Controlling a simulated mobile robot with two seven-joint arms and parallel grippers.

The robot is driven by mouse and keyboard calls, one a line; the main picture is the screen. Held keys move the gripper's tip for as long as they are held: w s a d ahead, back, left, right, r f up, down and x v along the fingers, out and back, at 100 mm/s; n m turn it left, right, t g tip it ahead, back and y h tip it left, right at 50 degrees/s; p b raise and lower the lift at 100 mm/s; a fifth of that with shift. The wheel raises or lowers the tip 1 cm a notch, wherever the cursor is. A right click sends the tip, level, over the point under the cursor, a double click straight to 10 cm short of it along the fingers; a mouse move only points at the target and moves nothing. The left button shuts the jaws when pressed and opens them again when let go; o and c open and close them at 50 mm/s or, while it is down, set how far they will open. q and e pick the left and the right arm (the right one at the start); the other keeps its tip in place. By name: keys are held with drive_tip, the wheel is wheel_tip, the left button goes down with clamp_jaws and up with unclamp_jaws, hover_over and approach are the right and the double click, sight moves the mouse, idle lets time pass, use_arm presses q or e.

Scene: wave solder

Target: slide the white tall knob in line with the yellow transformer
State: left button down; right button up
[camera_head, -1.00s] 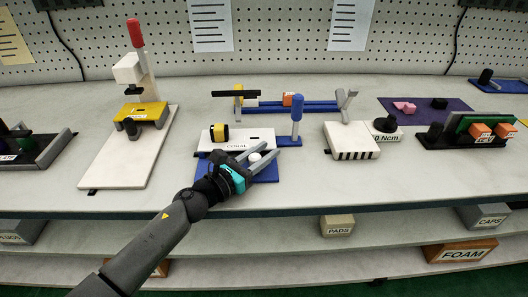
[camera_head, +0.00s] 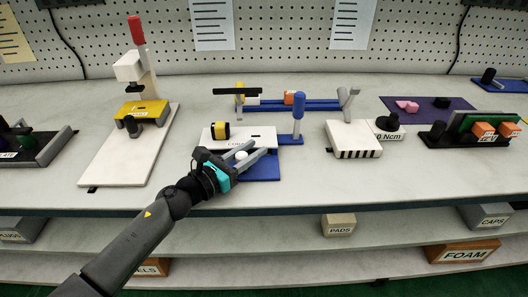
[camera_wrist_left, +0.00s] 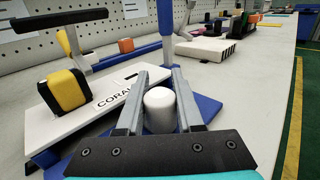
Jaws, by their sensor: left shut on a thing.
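The white tall knob (camera_wrist_left: 160,110) stands upright between the fingers of my left gripper (camera_wrist_left: 153,95), which is shut on it. In the head view the knob (camera_head: 241,156) shows as a small white top between the fingers of the left gripper (camera_head: 258,155). The yellow transformer (camera_head: 220,131), with a black band, stands on the white board labelled CORAL (camera_head: 262,134), to the left of and behind the knob. It also shows in the left wrist view (camera_wrist_left: 66,90). My right gripper is not in view.
A blue base (camera_head: 262,172) lies under the board and fingers. A blue post (camera_head: 298,116) rises at the board's right. A blue rail (camera_head: 330,105) runs behind. A white press (camera_head: 128,150) stands left, and a striped white block (camera_head: 352,138) stands right.

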use_arm(q)
drive_tip(key=a+b, duration=0.1)
drive_tip(key=a, duration=0.4)
drive_tip(key=shift+a+f, duration=0.1)
drive_tip(key=shift+f, duration=0.05)
drive_tip(key=shift+a+b, duration=0.3)
drive_tip(key=shift+a, duration=0.2)
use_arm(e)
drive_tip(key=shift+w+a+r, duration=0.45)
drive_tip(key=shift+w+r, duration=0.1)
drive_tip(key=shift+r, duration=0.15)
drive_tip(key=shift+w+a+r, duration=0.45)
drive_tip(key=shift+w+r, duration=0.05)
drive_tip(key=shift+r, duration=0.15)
use_arm(q)
drive_tip(key=shift+w, duration=0.1)
drive_tip(key=c, duration=0.5)
unclamp_jaws()
drive_tip(key=shift+c, duration=0.2)
